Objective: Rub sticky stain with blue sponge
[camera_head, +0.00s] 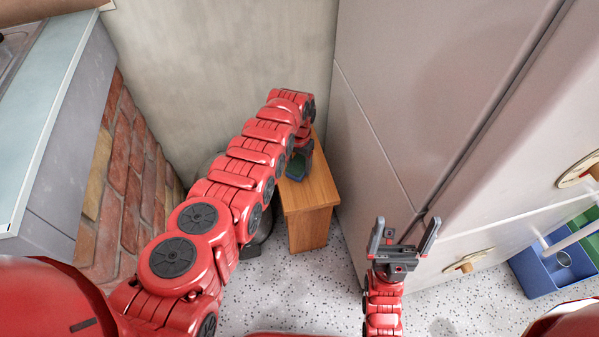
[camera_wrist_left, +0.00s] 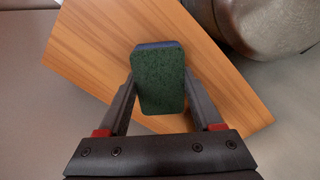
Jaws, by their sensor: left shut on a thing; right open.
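The blue sponge (camera_wrist_left: 160,80) shows its dark green scouring side, with a blue edge at its far end, in the left wrist view. My left gripper (camera_wrist_left: 158,95) is shut on it, one finger along each side. In the head view my left gripper (camera_head: 302,158) is over the small wooden table (camera_head: 308,195), and only a little of the sponge (camera_head: 296,169) shows. I cannot tell whether the sponge touches the tabletop. No sticky stain is visible; the sponge and arm cover part of the top. My right gripper (camera_head: 405,238) is open and empty, above the floor.
A grey wall stands behind the wooden table, and a tall pale cabinet (camera_head: 430,100) stands close on its right. A rounded metal thing (camera_wrist_left: 262,25) is beside the table. A brick plinth (camera_head: 125,175) is at left, a blue bin (camera_head: 535,275) at right.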

